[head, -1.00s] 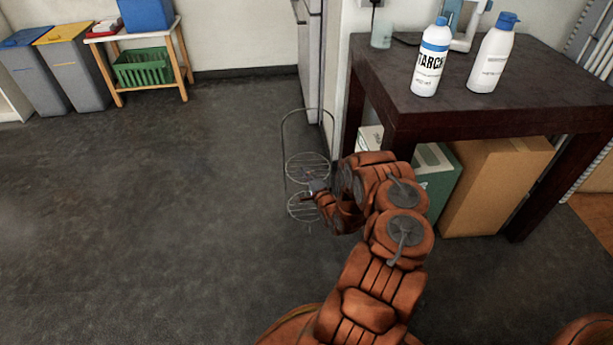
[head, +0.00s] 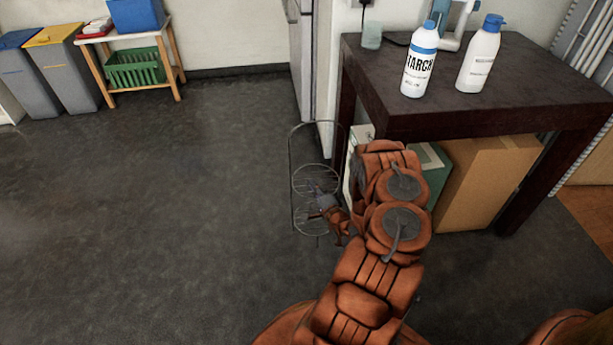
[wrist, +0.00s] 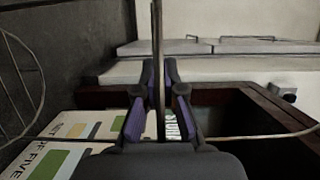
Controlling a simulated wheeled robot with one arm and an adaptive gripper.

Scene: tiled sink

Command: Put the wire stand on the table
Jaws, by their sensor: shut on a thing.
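The wire stand (head: 292,185) is a tall, thin metal frame with round wire tiers and an arched top. In the head view it is upright, left of the table, over the dark floor; I cannot tell whether its base touches the floor. My gripper (head: 322,203) is at its lower part, partly hidden by the wires and my arm. In the wrist view, my gripper (wrist: 160,105) is shut on an upright bar of the wire stand (wrist: 157,45). The dark table (head: 545,80) stands to the right, its top well above my gripper.
A starch bottle (head: 419,62), a white blue-capped bottle (head: 479,58) and a small cup (head: 372,36) stand on the table. Boxes, including a cardboard box (head: 485,180), sit beneath it. The table's front right is clear. The floor at left is open.

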